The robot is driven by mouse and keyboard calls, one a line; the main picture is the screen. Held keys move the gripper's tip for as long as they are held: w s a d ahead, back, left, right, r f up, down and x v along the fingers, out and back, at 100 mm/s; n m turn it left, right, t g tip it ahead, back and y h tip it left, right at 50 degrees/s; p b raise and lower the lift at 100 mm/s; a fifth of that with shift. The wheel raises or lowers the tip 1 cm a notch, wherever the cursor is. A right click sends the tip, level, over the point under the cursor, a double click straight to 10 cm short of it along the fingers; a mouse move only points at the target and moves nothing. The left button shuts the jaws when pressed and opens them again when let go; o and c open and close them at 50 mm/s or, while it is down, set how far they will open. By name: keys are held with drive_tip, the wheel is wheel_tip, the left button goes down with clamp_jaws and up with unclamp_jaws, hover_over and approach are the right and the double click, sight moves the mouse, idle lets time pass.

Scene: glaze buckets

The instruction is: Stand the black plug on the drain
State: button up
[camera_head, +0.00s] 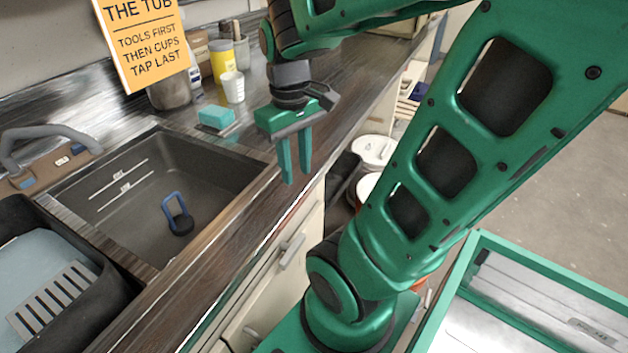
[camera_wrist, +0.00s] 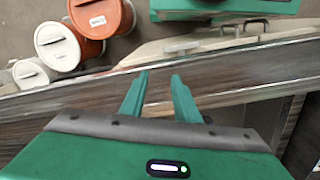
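The black plug (camera_head: 181,227) with a blue loop handle (camera_head: 176,205) stands upright on the floor of the dark sink (camera_head: 120,225), toward its right side. The drain cannot be made out; whether the plug covers it I cannot tell. My gripper (camera_head: 296,183) points down above the counter's front edge, to the right of and higher than the sink. Its two green fingers are apart with nothing between them. In the wrist view my gripper (camera_wrist: 160,75) shows the same gap over the counter edge. The plug is not in the wrist view.
A black tub (camera_head: 100,300) stands at the front left. A teal sponge (camera_head: 216,117), white cup (camera_head: 232,87) and yellow container (camera_head: 222,62) are behind. Lidded buckets (camera_wrist: 58,46) stand on the floor.

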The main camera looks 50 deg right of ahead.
drive_tip(key=s+f+m, duration=0.1)
drive_tip(key=s+m, duration=0.3)
drive_tip(key=s, duration=0.2)
drive_tip(key=shift+f+m+y, duration=0.2)
drive_tip(key=shift+m+y, duration=0.1)
drive_tip(key=shift+d, duration=0.1)
